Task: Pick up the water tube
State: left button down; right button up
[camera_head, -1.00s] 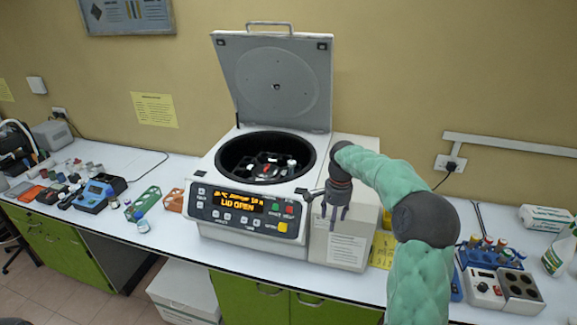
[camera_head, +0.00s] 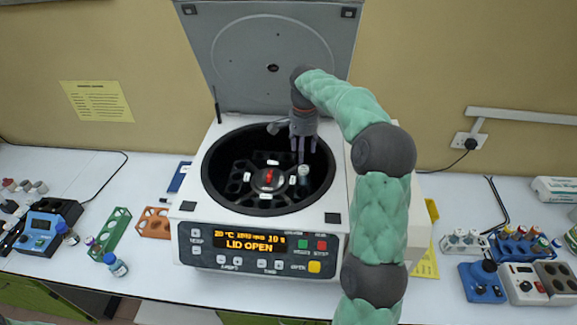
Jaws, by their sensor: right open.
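My right gripper (camera_head: 301,152) is open and points down over the right part of the centrifuge bowl. Just below its fingertips a pale-capped tube (camera_head: 304,173) stands in the rotor; I cannot tell from its label whether it is the water tube. The centrifuge (camera_head: 190,225) has its lid (camera_head: 268,60) raised and its display reads "LID OPEN". The black rotor (camera_head: 240,176) has a red-topped hub and several small white labels or caps around it. My left gripper is not in view.
To the left stand a green rack (camera_head: 112,232), an orange rack (camera_head: 153,223) and a blue-capped bottle (camera_head: 116,265). To the right are a rack of several tubes (camera_head: 520,245) and a heater block (camera_head: 522,285). The upright lid stands behind the bowl.

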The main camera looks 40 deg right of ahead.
aim_at(303, 168)
jog(key=f, duration=0.4)
jog(key=shift+s+d+f, duration=0.1)
jog(key=shift+s+f, duration=0.1)
jog(key=shift+f, duration=0.05)
jog(key=shift+w+f, duration=0.1)
jog(key=shift+f, duration=0.45)
jog(key=f, duration=0.2)
jog(key=s+f, duration=0.1)
jog(key=f, duration=0.1)
jog(key=shift+f, duration=0.3)
jog(key=shift+w+f, duration=0.1)
jog(key=shift+f, duration=0.2)
jog(key=shift+c, duration=0.3)
jog(key=c, duration=1)
